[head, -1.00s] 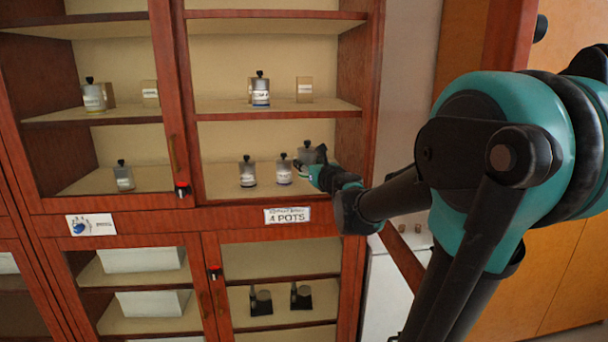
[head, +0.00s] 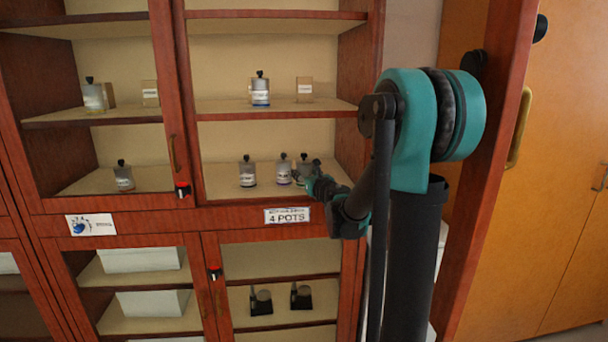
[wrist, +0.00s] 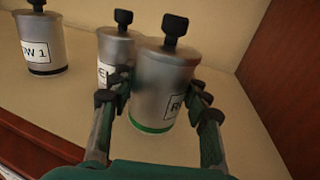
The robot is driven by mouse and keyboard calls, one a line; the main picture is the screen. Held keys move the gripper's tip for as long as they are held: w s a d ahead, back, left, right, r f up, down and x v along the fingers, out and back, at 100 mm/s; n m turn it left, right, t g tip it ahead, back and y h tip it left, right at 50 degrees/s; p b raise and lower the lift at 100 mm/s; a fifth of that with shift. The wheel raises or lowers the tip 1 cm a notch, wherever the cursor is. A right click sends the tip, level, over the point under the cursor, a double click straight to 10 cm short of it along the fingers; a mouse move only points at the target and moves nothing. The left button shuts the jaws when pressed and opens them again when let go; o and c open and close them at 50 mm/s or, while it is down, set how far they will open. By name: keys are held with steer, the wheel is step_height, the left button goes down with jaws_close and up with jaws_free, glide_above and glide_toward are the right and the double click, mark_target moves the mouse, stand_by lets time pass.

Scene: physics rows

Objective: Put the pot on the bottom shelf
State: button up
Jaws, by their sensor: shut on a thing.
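The pot (wrist: 163,85) is a grey metal cylinder with a black knob, a white label and a green band at its base. My gripper (wrist: 160,97) is shut on it, one finger on each side. In the head view the pot (head: 304,166) is at the right of the upper right cabinet's bottom shelf (head: 220,186), partly hidden by my gripper (head: 314,180). Its base is at or just above the shelf surface; I cannot tell whether it touches. A similar pot (wrist: 116,50) is close on its left, and another (wrist: 41,42) stands farther left.
The cabinet's right side wall (wrist: 290,85) is close to my right finger. The shelf above (head: 275,107) holds a pot (head: 260,90) and a small box (head: 304,90). An open door frame (head: 490,170) stands right of my arm. A pots sign (head: 287,215) is below the shelf.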

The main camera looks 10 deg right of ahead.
steer(key=shift+w+f, duration=0.15)
steer(key=shift+f, duration=0.1)
steer(key=o, duration=1.1)
steer(key=shift+f, duration=0.1)
steer(key=shift+o, duration=0.2)
steer(key=shift+s+d, duration=0.1)
steer(key=shift+s, duration=0.15)
steer(key=v, duration=1.1)
steer(key=shift+s, duration=0.3)
